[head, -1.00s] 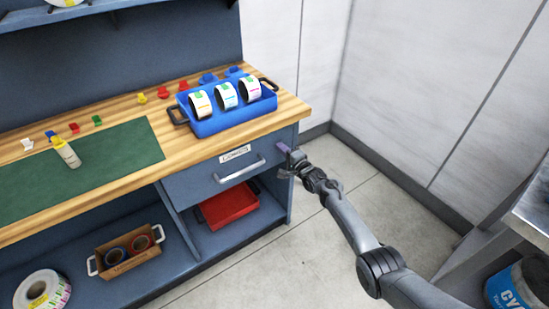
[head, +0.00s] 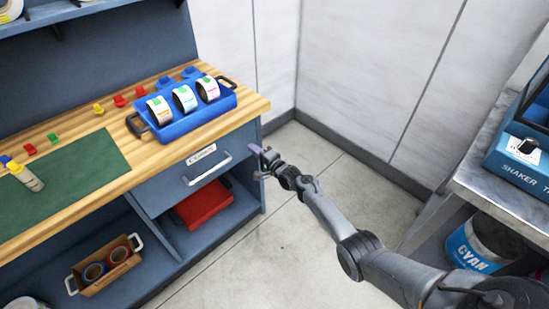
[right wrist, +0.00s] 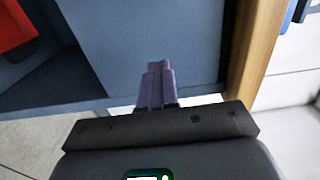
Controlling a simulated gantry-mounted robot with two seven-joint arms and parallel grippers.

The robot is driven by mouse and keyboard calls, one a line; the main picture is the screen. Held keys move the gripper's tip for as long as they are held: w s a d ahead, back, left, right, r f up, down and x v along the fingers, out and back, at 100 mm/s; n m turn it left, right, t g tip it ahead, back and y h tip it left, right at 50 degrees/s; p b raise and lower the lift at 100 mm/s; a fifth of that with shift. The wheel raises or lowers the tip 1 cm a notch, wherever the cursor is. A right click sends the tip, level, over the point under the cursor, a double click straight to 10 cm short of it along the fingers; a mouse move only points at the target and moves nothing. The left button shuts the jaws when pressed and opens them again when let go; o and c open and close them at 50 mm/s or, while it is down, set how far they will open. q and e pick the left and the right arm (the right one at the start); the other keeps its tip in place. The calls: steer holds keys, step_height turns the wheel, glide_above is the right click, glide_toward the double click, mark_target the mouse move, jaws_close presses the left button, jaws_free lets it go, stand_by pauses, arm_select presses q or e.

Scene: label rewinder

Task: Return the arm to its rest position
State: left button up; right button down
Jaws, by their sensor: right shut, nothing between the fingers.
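My right gripper (head: 256,150) is shut and empty, at the right front corner of the workbench, beside the closed drawer (head: 205,167). In the right wrist view its purple fingers (right wrist: 155,80) are together, with the blue cabinet face beyond them. I cannot tell whether the fingertips touch the bench. My right arm (head: 325,210) reaches in from the lower right over open floor. My left gripper is not in view.
A blue tray (head: 160,133) with three label rolls stands on the wooden benchtop (head: 90,150). A red bin (head: 203,203) and a box with rolls (head: 113,277) sit below. A grey table (head: 500,188) with a shaker box (head: 515,165) stands right. Floor between is clear.

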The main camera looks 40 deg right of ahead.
steer(key=s+a+f+n+g+y+p, duration=0.1)
steer(key=s+a+f+p, duration=0.2)
steer(key=s, duration=0.6)
steer(key=s+a+f+g+p, duration=0.1)
steer(key=s+f+p, duration=0.25)
steer(key=s, duration=0.55)
steer(key=s+a+r+n+g+y+p, duration=0.1)
steer(key=s+a+r+n+g+p, duration=0.25)
steer(key=s+a, duration=0.4)
steer(key=s+a+r+n+g+p, duration=0.2)
steer(key=s+a+r+n, duration=0.15)
steer(key=s+a, duration=0.4)
steer(key=s+a+r+n+g+h+p, duration=0.1)
steer(key=s+a+r+n+g, duration=0.2)
steer(key=s+r+n, duration=0.3)
steer(key=s+a+r+n+g, duration=0.2)
steer(key=s+r+n+g, duration=0.2)
steer(key=s+r+n, duration=0.15)
step_height(320, 180, up, 38)
steer(key=p, duration=3.8)
steer(key=shift+s+n, duration=0.2)
steer(key=shift+n, duration=0.15)
